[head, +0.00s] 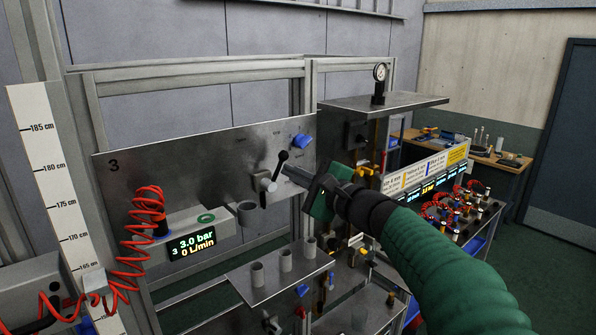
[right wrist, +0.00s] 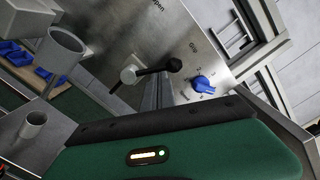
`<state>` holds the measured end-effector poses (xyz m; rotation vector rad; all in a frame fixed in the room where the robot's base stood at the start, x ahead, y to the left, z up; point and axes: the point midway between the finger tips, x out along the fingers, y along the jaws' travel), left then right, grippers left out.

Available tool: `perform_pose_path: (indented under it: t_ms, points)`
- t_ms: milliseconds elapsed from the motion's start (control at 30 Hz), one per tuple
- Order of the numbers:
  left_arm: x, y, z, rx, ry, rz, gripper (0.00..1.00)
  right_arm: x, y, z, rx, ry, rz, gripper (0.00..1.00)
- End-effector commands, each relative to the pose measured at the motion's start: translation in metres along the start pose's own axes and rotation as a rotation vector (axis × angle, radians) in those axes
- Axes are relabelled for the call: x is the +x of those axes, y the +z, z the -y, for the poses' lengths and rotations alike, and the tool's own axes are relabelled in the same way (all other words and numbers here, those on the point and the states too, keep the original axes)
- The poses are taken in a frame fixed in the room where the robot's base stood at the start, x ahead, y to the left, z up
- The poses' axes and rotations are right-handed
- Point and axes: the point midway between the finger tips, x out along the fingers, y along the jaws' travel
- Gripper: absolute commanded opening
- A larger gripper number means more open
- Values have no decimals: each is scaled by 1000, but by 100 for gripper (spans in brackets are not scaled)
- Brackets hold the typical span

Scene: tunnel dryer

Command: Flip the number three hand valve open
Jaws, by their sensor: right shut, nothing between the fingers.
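The panel marked 3 (head: 200,155) carries the hand valve (head: 263,183), a pale body with a black ball-ended lever (head: 283,156) tilted up and to the right. In the right wrist view the valve body (right wrist: 128,76) and its black lever knob (right wrist: 174,65) show just past my fingers. My right gripper (head: 287,171) is shut and empty, its tips close beside the lever on its right; I cannot tell whether they touch it. The display (head: 192,244) reads 3, 3.0 bar and 0 L/min. My left gripper is out of view.
A blue knob (head: 301,141) sits on the panel right of the lever. A grey cup (head: 247,213) is mounted below the valve. A shelf with several grey cups (head: 265,283) stands lower down. A coiled red hose (head: 147,205) hangs at left. A gauge (head: 380,73) tops the neighbouring station.

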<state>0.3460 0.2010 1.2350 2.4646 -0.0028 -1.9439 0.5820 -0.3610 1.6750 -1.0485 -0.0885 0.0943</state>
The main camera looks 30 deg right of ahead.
Motion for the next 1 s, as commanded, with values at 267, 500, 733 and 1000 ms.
perform_pose_path:
  t_ms: [267, 500, 733, 1000]
  points:
    - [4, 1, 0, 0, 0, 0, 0, 0, 0, -1, -11, 0, 0, 0]
    - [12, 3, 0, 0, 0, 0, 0, -1, 2, 0, -56, 2, 0, 0]
    - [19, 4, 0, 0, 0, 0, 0, -1, 4, 0, -90, 3, 1, 0]
    - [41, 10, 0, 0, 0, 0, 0, 0, 8, -2, -189, 8, 2, 0]
